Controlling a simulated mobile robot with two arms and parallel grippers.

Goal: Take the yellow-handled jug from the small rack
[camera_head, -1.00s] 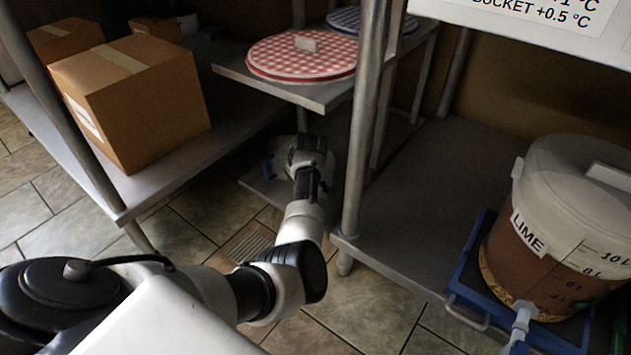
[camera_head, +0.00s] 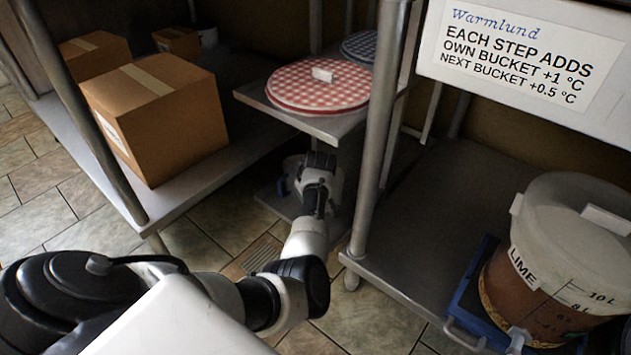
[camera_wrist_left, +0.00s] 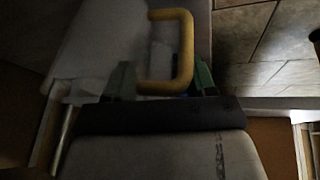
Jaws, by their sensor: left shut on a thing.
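The yellow handle (camera_wrist_left: 186,48) of the jug shows in the left wrist view, a squared loop between my green fingers. My left gripper (camera_wrist_left: 163,80) is shut on this handle. The jug's body is dim and hard to make out there. In the head view my left arm reaches in under the upper shelf of the small rack (camera_head: 335,124). Its wrist is at the lower shelf, and the jaws and the yellow handle are hidden in that view. My right gripper is not in view.
Red-checked round lids (camera_head: 318,86) lie on the small rack's upper shelf, just above my wrist. A cardboard box (camera_head: 165,120) stands on the left shelf. A metal post (camera_head: 375,130) stands right of my arm. A LIME bucket (camera_head: 545,265) stands on the right shelf.

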